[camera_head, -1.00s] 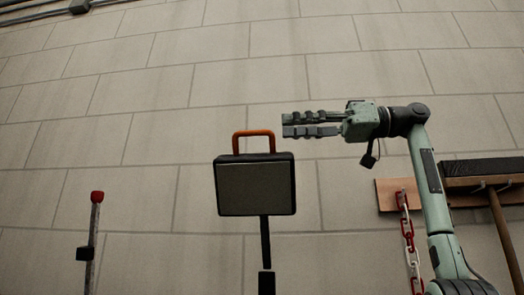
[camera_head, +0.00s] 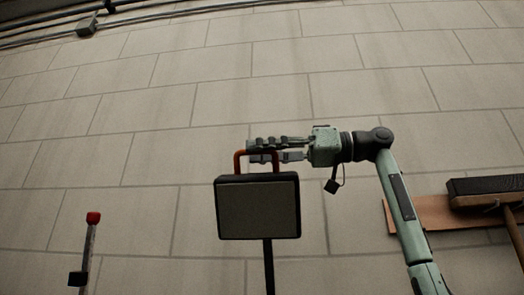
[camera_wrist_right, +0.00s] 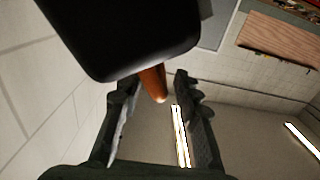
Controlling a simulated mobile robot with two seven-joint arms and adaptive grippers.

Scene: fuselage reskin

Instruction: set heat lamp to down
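The heat lamp (camera_head: 258,208) is a dark rectangular panel with a grey face on a thin black pole, with an orange handle (camera_head: 238,162) arching over its top edge. My right gripper (camera_head: 250,151) comes in from the right at the handle's top bar and hides part of it. In the right wrist view the lamp's black housing (camera_wrist_right: 120,35) fills the upper middle. The orange handle (camera_wrist_right: 153,82) reaches between the two open, spread fingers of the right gripper (camera_wrist_right: 155,90); I see no firm grip on it. My left gripper is not in view.
A red-tipped post (camera_head: 93,218) stands at the lower left. A wooden board (camera_head: 432,213) with a broom head (camera_head: 485,188) is on the wall at the right. Behind is a pale block wall (camera_head: 190,110), with free room left of the lamp.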

